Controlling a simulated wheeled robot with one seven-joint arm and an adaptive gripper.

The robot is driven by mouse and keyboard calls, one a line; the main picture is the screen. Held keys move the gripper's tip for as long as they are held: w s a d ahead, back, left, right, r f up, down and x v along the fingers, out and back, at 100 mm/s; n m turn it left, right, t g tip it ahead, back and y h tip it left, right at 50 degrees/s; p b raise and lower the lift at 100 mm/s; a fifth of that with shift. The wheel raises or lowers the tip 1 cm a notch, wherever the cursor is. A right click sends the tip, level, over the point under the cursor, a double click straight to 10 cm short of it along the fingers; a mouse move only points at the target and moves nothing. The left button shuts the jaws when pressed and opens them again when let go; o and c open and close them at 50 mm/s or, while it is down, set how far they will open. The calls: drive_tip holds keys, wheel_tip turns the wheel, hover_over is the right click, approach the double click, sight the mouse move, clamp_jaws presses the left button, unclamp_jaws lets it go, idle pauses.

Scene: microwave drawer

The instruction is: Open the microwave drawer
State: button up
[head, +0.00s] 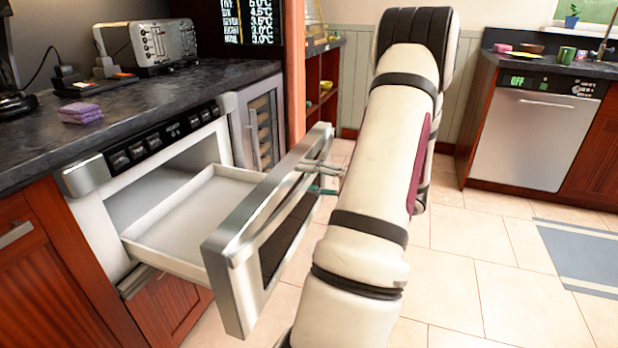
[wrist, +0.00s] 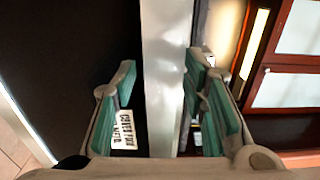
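The microwave drawer (head: 190,215) is pulled well out of the microwave (head: 88,178), and its white interior shows empty. Its front panel (head: 222,262) has a metal edge and a dark window. My gripper (head: 326,178) is at the far end of this panel, partly hidden by my arm. In the wrist view my gripper (wrist: 160,65) has its teal-padded fingers apart, one on each side of a pale metal bar (wrist: 166,110). A gap shows between the left finger and the bar; the right finger is very close to it. I cannot tell whether it touches.
A toaster (head: 150,44) and a purple sponge stack (head: 81,113) are on the dark counter (head: 40,135) above the microwave. A dishwasher (head: 530,135) stands across the room at right. The tiled floor (head: 460,290) is open at right, with a blue-grey rug (head: 585,255).

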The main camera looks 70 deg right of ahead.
drive_tip(key=s, duration=1.2)
drive_tip(key=shift+d, duration=0.45)
